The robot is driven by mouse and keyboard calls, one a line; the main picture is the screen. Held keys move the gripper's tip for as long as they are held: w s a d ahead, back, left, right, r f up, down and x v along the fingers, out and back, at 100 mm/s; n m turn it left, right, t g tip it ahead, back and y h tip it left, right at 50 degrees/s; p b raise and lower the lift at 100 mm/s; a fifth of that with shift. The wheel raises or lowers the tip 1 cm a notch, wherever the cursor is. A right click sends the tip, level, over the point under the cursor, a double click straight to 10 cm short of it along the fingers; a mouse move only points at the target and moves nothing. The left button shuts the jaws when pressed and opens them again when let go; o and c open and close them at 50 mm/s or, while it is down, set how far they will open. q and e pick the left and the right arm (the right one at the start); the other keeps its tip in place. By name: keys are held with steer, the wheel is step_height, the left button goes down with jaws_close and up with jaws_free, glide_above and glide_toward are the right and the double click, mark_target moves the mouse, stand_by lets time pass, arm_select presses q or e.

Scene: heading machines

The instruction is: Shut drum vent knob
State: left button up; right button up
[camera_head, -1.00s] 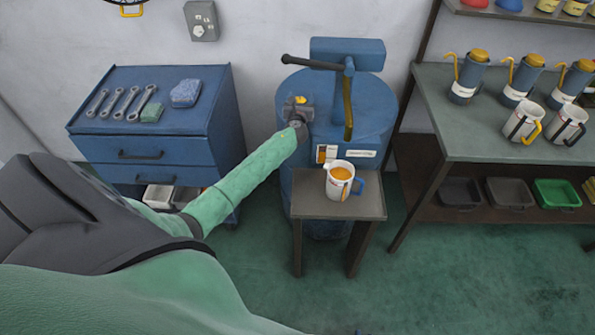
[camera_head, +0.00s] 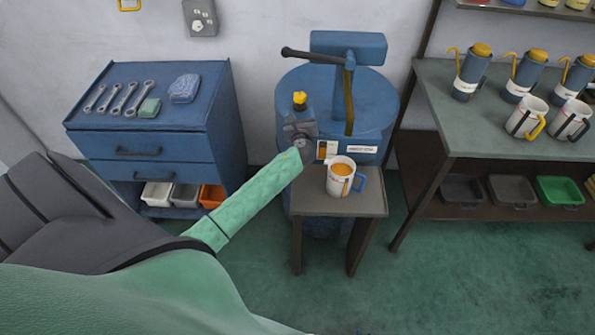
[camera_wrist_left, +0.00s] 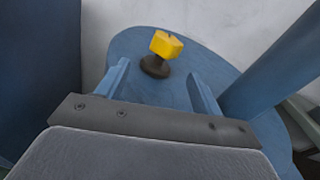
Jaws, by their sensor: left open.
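The blue drum (camera_head: 370,105) stands against the wall. Its small yellow vent knob (camera_head: 300,98) shows on the near left of the drum top. In the left wrist view the yellow knob (camera_wrist_left: 166,45) sits upright on a dark round base, just beyond and between my fingertips. My left gripper (camera_head: 299,120) is just on the near side of the knob. In the wrist view the left gripper (camera_wrist_left: 161,84) has its two blue fingers wide apart with nothing between them. Whether the vent is open or shut cannot be told. My right gripper is not seen.
A hand pump (camera_head: 347,50) with a long handle rises from the drum. A small stand (camera_head: 375,200) before the drum holds a jug (camera_head: 341,178) of orange liquid. A blue drawer cabinet (camera_head: 215,110) is at left, a workbench (camera_head: 430,90) at right.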

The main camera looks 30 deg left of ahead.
arm_select(q)
steer(key=s+d+f+n+g+h, duration=0.1)
steer(key=s+d+f+n+g, duration=0.1)
steer(key=s+d+n, duration=0.3)
steer(key=s+d+f+n+g+h, duration=0.2)
steer(key=s+d+f+n, duration=0.2)
steer(key=s+n, duration=0.3)
steer(key=shift+s+d+f+g, duration=0.35)
steer(key=shift+s+d, duration=0.5)
steer(key=shift+s, duration=2)
